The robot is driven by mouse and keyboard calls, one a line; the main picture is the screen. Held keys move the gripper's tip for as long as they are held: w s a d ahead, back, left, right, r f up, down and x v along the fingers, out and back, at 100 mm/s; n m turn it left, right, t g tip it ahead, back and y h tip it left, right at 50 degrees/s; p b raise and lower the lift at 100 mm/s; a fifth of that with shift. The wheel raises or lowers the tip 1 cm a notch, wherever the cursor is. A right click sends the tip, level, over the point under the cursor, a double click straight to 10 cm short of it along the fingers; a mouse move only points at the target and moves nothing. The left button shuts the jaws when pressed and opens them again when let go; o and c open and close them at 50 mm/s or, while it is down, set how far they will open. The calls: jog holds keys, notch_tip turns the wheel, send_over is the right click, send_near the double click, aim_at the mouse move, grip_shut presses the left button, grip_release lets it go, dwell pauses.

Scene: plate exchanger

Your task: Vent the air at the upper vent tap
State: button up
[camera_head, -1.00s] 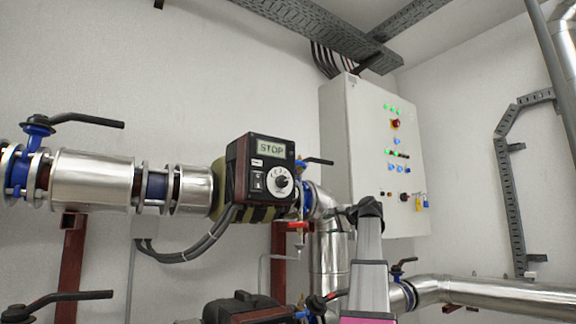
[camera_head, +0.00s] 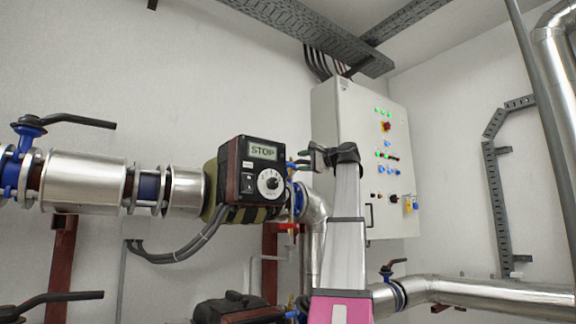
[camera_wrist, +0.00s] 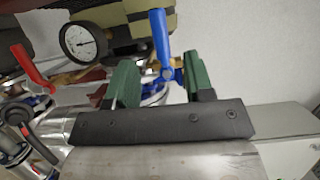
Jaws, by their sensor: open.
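My gripper (camera_wrist: 160,72) is open, its two green fingers spread apart in the wrist view. A blue lever (camera_wrist: 160,36) on a brass fitting (camera_wrist: 174,74) stands between the fingers in the picture, a little beyond them; I cannot tell whether either finger touches it. A red lever (camera_wrist: 32,66) is at the left of the wrist view. In the head view a small red-handled tap (camera_head: 288,227) with a thin bent pipe sits below the black STOP unit (camera_head: 258,178). No label shows which one is the upper vent tap.
A round gauge (camera_wrist: 83,42) is left of the fingers in the wrist view. A control cabinet (camera_head: 362,160) stands behind my arm. Silver pipes (camera_head: 86,181) and black-handled valves (camera_head: 76,120) fill the left side.

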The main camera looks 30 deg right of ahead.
aim_at(289, 163)
jog(key=x, duration=0.6)
jog(key=shift+w+a, duration=0.1)
jog(key=shift+w, duration=0.25)
grip_shut()
